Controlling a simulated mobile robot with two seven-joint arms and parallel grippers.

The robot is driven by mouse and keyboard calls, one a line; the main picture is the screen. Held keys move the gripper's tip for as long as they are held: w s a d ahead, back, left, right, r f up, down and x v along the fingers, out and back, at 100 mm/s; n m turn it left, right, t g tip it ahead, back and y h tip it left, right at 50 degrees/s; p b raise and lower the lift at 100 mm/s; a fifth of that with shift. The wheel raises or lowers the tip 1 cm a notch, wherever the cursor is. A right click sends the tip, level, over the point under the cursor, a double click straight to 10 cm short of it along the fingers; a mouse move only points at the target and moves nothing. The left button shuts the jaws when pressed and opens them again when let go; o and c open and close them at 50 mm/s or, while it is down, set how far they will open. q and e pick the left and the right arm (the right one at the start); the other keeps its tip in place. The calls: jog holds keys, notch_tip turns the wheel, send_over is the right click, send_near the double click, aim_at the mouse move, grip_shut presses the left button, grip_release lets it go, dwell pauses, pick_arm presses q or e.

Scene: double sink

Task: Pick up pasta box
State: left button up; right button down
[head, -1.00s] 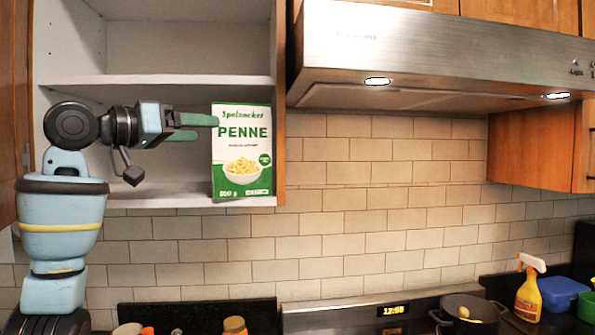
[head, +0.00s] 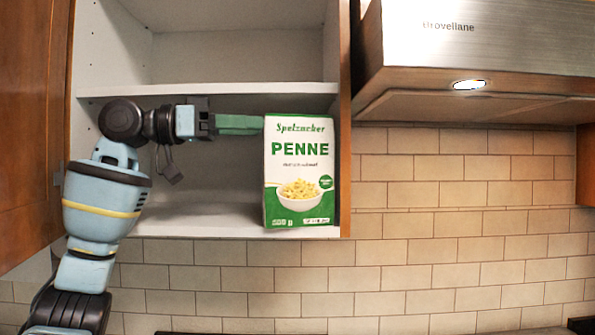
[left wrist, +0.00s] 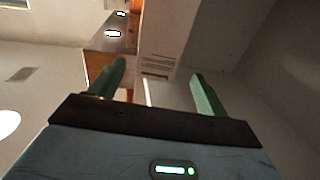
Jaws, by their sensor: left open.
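The pasta box (head: 299,172), white and green with "PENNE" on its front, stands upright on the lower shelf of the open cabinet, by its right wall. My left gripper (head: 258,124) is at the box's upper left edge, pointing right. In the left wrist view the two green fingers (left wrist: 158,70) are spread apart, with the box's narrow printed side (left wrist: 160,42) ahead and between their tips. I cannot tell whether a finger touches the box. My right gripper is not in view.
The cabinet shelf above (head: 215,89) runs just over the arm and box. The cabinet's right wall (head: 345,150) stands close beside the box. A range hood (head: 470,50) is to the right. The lower shelf left of the box is bare.

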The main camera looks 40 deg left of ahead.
aim_at(288, 122)
pick_arm(q)
jog(key=x, duration=0.4)
jog(key=r+p+x, duration=0.1)
jog(key=x, duration=0.2)
jog(key=shift+s+d, duration=0.25)
jog(key=shift+d, duration=0.05)
jog(key=shift+w+d, duration=0.2)
jog(key=shift+w, duration=0.1)
jog(key=shift+f, duration=0.1)
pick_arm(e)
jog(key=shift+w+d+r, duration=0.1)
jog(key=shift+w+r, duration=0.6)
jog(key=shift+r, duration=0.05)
pick_arm(q)
jog(key=shift+a, duration=0.1)
grip_shut()
